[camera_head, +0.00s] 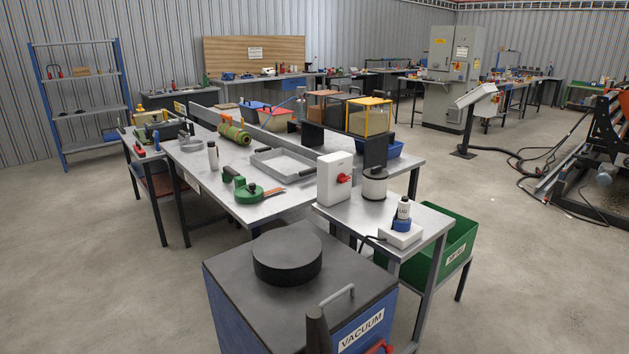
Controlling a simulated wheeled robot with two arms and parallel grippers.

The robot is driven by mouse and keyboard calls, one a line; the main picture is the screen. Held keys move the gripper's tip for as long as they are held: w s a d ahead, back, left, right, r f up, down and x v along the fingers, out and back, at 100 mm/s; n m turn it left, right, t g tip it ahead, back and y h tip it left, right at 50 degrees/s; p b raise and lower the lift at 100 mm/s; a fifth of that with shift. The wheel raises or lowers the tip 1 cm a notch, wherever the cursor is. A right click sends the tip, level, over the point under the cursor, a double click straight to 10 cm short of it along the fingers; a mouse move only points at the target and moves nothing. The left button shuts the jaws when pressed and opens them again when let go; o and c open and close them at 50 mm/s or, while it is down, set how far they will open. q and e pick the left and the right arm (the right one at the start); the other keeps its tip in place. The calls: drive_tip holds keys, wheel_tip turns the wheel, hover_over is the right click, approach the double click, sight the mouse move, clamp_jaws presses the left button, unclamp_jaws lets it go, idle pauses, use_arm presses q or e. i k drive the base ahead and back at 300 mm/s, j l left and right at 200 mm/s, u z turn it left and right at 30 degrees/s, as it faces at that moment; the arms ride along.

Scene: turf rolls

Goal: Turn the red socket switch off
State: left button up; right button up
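A white upright box (334,186) stands on the small metal side table at the centre right. A red switch knob (343,178) is on its right-hand face. The knob is too small to tell its setting. A low white socket block (401,238) with a blue plug-like part (402,224) on it sits on the same table, to the right of the box and nearer. A dark cable leads from the block towards the table's left edge. Neither of my grippers is in view.
A blue cabinet labelled VACUUM (361,331), with a black top and round disc, fills the near foreground. A green bin (458,240) is right of the side table. Open floor lies left and right.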

sight(342, 178)
drive_tip(key=i+l+u, duration=0.15)
drive_tip(key=l+u, duration=0.25)
drive_tip(key=l, duration=0.15)
drive_tip(key=i+l+u, duration=0.1)
drive_tip(key=l+u, duration=0.3)
drive_tip(key=l, duration=0.15)
